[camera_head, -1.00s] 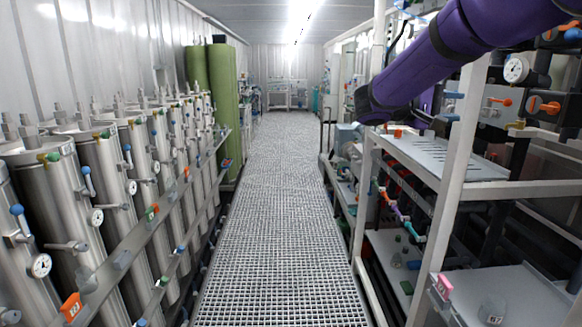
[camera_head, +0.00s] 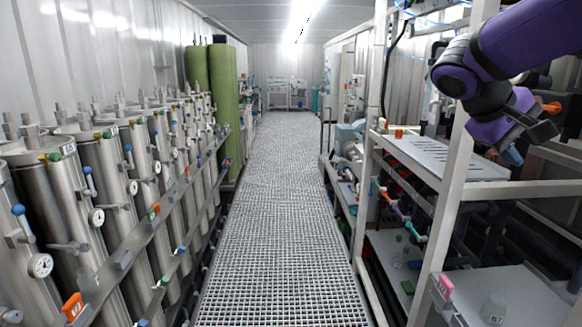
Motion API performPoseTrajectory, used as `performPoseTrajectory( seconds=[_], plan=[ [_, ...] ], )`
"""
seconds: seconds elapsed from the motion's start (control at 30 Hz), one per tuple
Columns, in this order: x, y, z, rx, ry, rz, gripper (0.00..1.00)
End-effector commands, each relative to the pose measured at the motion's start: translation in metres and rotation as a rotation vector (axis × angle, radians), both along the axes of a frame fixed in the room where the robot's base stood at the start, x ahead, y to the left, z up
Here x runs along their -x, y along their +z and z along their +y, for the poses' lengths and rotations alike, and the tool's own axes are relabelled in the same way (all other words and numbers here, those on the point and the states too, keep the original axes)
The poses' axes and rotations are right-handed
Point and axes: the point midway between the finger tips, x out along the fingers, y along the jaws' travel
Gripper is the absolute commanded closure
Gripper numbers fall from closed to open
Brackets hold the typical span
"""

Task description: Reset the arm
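My purple arm reaches in from the upper right and bends down at a rounded joint. My gripper (camera_head: 522,138) is at its end, dark grey and small in the view, beside the white upright of the right-hand rack. It hangs above and to the right of the perforated grey shelf. A small blue piece shows at its tip; I cannot tell whether it is part of the gripper. The gap between the fingers does not show clearly.
A row of steel vessels (camera_head: 108,185) with valves and gauges lines the left, with tall green cylinders (camera_head: 226,100) behind. The grated walkway (camera_head: 278,220) is clear. The right-hand rack (camera_head: 456,175) holds a perforated shelf (camera_head: 432,157) and lower shelves with small items.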

Motion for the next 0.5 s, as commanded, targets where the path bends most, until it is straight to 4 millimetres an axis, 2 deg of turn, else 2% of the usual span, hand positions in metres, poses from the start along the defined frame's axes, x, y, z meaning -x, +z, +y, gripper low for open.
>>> performPoseTrajectory(
  seconds=[0.03, 0.2, 0.5],
  plan=[
    [0.019, -0.004, 0.001, -0.070, 0.004, -0.017, 0.62],
    [0.068, -0.022, 0.017, -0.305, 0.034, -0.083, 0.62],
    [0.137, -0.050, 0.058, -0.660, 0.093, -0.281, 0.62]
  ],
)
